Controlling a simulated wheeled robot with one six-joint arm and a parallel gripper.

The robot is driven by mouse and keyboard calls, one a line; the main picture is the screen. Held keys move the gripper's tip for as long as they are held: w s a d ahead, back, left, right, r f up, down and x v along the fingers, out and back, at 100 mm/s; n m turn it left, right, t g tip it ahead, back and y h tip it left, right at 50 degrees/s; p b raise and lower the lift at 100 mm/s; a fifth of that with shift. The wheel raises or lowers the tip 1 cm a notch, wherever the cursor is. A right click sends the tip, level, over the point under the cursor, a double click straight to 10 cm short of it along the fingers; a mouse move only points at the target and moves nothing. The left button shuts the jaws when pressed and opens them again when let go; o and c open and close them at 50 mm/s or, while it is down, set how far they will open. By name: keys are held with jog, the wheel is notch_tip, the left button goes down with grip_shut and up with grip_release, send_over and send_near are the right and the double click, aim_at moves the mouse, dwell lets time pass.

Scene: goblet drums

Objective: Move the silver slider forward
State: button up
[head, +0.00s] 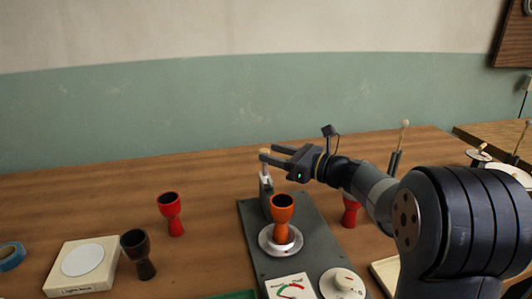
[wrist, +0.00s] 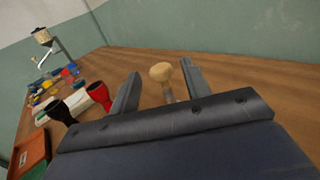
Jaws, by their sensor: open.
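The silver slider (head: 266,181) stands upright at the back left of a dark grey machine panel (head: 311,245), with a pale knob at its top. My gripper (head: 269,153) is open at the height of that knob, reaching in from the right. In the wrist view, the knob (wrist: 161,72) shows between the two spread fingers of my gripper (wrist: 160,78), with space on both sides. I cannot tell whether either finger touches it. The slider's lower part is hidden in the wrist view.
An orange goblet drum (head: 283,210) stands on a round silver plate on the panel, just in front of the slider. Red drums (head: 171,212) (head: 350,212) stand left and right of the panel. A black drum (head: 137,252) and a cream scale (head: 82,264) are farther left.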

aim_at(265, 150)
jog(key=shift+x, duration=1.65)
grip_shut()
